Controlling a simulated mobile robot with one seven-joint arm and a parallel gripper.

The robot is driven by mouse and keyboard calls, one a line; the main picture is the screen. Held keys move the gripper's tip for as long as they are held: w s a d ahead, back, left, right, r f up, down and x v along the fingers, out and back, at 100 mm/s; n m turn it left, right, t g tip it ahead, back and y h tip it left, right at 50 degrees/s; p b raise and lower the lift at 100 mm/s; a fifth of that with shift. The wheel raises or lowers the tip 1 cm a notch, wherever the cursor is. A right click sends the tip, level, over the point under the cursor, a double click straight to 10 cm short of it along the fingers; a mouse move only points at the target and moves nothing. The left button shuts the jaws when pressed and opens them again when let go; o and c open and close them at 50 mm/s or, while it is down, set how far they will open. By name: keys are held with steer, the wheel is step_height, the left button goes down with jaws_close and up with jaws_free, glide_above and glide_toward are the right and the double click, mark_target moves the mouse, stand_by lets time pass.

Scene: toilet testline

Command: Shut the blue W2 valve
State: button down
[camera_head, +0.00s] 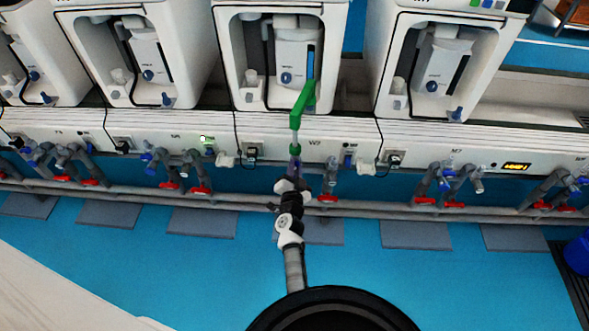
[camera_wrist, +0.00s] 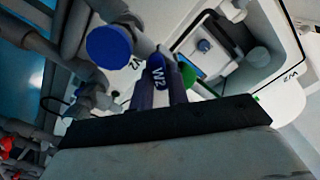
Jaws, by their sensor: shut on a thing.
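The blue W2 valve handle (camera_wrist: 157,70) shows in the wrist view with white "W2" lettering. Its face sits between the two dark fingers of my gripper (camera_wrist: 165,88), which is shut on it. In the head view my gripper (camera_head: 295,170) is at the pipes just below the white W2 panel (camera_head: 314,143). The valve is mostly hidden by the gripper there. I cannot tell from these views how far the handle is turned.
A round blue cap (camera_wrist: 108,46) is close left of the fingers. A jointed green piece (camera_head: 304,98) stands above the gripper. A red-handled valve (camera_head: 327,198) is just right on the lower pipe. Neighbouring stations have similar valves. The blue floor (camera_head: 190,270) in front is clear.

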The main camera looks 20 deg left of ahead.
steer(key=m, duration=0.5)
steer(key=shift+d+f+m+b, duration=0.1)
steer(key=shift+f+m+b, duration=0.1)
steer(key=shift+m+b, duration=0.6)
steer(key=shift+m, duration=1.8)
steer(key=c, duration=1.4)
jaws_free()
steer(key=shift+o, duration=0.2)
steer(key=shift+s, duration=0.15)
